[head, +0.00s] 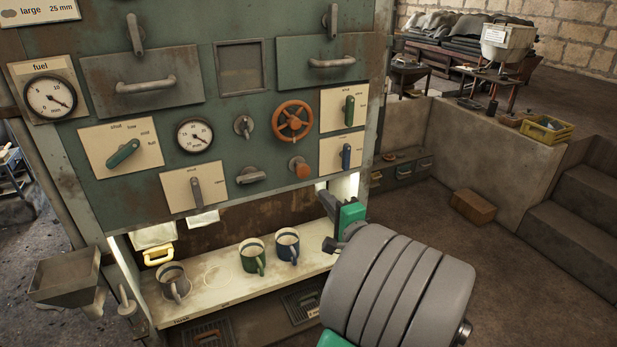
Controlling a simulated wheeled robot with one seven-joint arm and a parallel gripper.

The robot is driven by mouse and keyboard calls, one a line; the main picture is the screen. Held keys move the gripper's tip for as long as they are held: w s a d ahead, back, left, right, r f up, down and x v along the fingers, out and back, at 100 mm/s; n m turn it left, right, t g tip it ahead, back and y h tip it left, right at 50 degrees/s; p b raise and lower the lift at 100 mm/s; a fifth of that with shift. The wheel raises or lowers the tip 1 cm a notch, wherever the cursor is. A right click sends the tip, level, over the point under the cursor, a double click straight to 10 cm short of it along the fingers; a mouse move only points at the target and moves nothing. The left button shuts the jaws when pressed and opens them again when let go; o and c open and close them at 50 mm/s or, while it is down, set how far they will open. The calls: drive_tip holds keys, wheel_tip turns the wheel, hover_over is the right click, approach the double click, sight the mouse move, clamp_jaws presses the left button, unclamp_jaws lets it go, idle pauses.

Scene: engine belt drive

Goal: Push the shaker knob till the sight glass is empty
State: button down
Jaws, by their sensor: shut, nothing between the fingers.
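An orange-brown round push knob (299,167) sticks out of the green panel, below the orange handwheel; no readable label marks it as the shaker knob. A dark square recessed window (240,67) in the upper panel may be the sight glass; I see no clear contents in it. My gripper (325,198) shows small and partly hidden by my own arm, to the lower right of the round knob and apart from it in the picture. Its fingers are shut and empty. I cannot tell its distance from the panel.
The panel carries several levers, gauges and an orange handwheel (292,121) close around the knob. A hopper (68,275) juts out at left.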

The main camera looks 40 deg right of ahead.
sight(303, 172)
drive_tip(key=p+x, duration=0.2)
drive_tip(key=x, duration=0.8)
drive_tip(key=shift+w+d, duration=0.1)
drive_tip(key=shift+w, duration=0.15)
drive_tip(key=x, duration=0.2)
drive_tip(key=shift+w, duration=0.3)
drive_tip(key=shift+d+r, duration=0.1)
drive_tip(key=shift+s, duration=0.45)
drive_tip(key=b+v, duration=0.2)
drive_tip(key=v, duration=1.1)
drive_tip(key=shift+a+b, duration=0.2)
drive_tip(key=shift+b, duration=0.1)
